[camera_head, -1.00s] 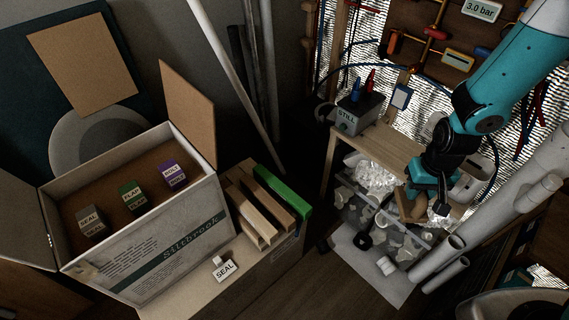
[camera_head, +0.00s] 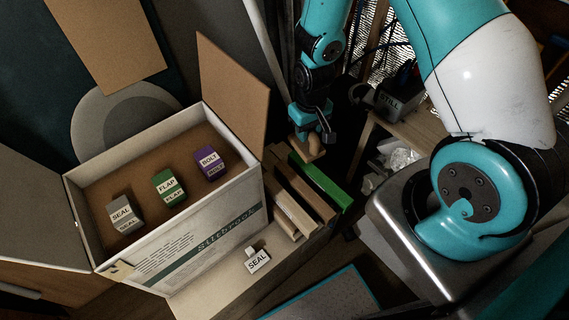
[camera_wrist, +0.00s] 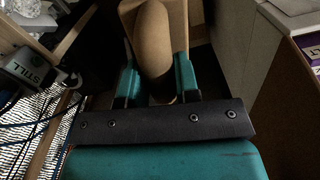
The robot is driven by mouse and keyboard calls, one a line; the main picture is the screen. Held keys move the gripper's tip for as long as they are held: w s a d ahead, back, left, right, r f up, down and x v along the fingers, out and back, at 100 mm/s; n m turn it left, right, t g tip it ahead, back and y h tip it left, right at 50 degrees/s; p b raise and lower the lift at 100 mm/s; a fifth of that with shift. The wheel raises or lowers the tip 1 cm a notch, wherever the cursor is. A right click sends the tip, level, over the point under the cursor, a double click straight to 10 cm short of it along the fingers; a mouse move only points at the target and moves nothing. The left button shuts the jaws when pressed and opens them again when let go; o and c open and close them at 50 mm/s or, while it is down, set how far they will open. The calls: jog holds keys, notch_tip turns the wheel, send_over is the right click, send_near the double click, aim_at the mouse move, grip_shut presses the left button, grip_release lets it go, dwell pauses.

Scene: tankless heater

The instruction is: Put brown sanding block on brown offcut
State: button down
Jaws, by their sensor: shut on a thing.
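My gripper (camera_head: 311,130) is shut on the brown sanding block (camera_head: 308,154), which has a tan base and a rounded brown grip. In the wrist view the block's rounded grip (camera_wrist: 154,45) sits between the two teal fingers of my gripper (camera_wrist: 158,80). The brown offcut (camera_head: 307,195) lies in a row beside the white box, between paler offcuts and a green one. The block is near the far end of this row. I cannot tell its height above the offcuts.
Paler offcuts (camera_head: 287,210) lie left of the brown one, and a green offcut (camera_head: 320,182) lies right. The open white box (camera_head: 185,235) holds grey, green and purple labelled blocks. A white SEAL piece (camera_head: 258,260) lies in front. A wooden stand (camera_head: 385,125) is at right.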

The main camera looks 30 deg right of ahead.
notch_tip(320, 180, down, 15)
jog(key=n+b, duration=0.1)
jog(key=b, duration=0.7)
jog(key=shift+s+d+f+n, duration=0.2)
jog(key=shift+s+n, duration=0.05)
jog(key=shift+n, duration=0.15)
jog(key=shift+f, duration=0.1)
jog(key=b, duration=0.5)
send_over(304, 188)
jog(key=shift+f, duration=2.9)
jog(key=shift+f, duration=0.45)
jog(key=c, duration=0.8)
grip_release()
jog(key=shift+r, duration=0.1)
notch_tip(304, 188, up, 17)
jog(key=shift+r, duration=0.1)
